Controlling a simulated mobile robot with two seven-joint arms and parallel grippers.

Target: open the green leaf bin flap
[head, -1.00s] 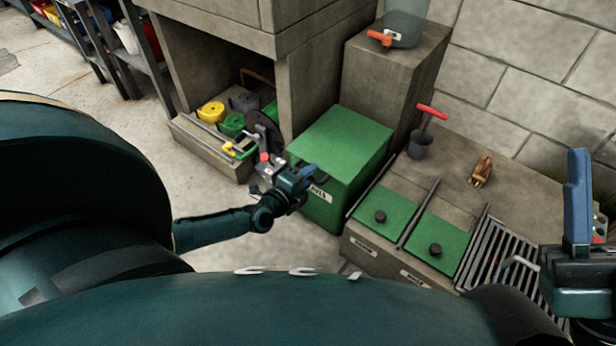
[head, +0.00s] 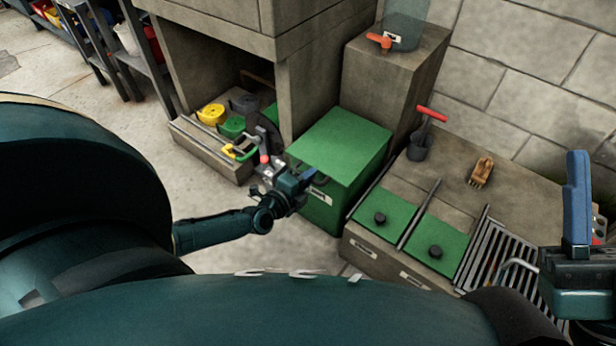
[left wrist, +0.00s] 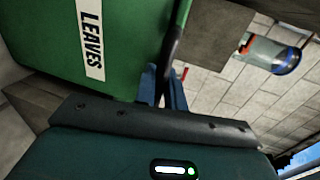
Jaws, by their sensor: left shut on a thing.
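The green leaf bin (head: 325,205) stands in the middle of the head view, its flat green flap (head: 342,145) lying down over the top. In the left wrist view the bin's green front (left wrist: 45,40) carries a white LEAVES label (left wrist: 90,38), and a dark handle bar (left wrist: 174,42) runs along the flap's edge. My left gripper (head: 312,178) is at the bin's upper front edge. Its blue fingers (left wrist: 162,88) are shut on the handle bar; the exact contact is partly hidden. My right gripper (head: 578,195) is at the far right, away from the bin, with its jaw opening unclear.
A stone counter with two green lids (head: 385,212) and a metal grate (head: 490,250) is right of the bin. A stone block (head: 385,85) stands behind it. A low shelf with yellow and green coils (head: 212,114) is left. Paved floor is in front.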

